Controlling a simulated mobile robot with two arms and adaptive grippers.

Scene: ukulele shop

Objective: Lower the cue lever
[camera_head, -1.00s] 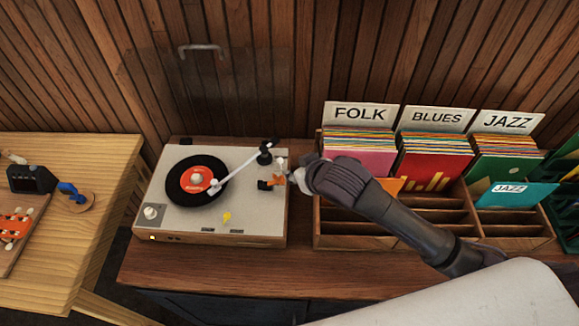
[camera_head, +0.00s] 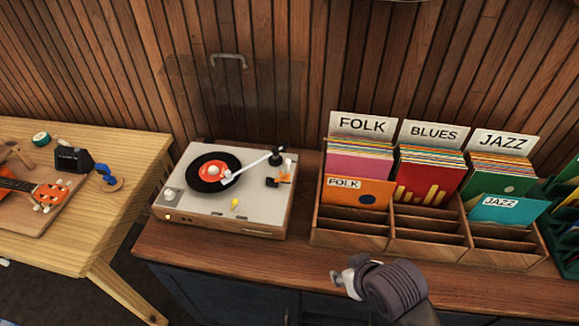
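The record player (camera_head: 215,207) stands on the brown counter with a black record (camera_head: 195,172) with a red label on it. Its white tonearm (camera_head: 251,166) reaches from a dark pivot to the record's right edge; I cannot tell whether the needle touches. My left gripper is out of view.
A wooden record rack (camera_head: 350,242) with FOLK, BLUES and JAZZ sections stands to the player's right. A pale wooden table (camera_head: 122,200) with an orange ukulele (camera_head: 48,193) is at the left. The counter (camera_head: 230,255) is bare in front of the player.

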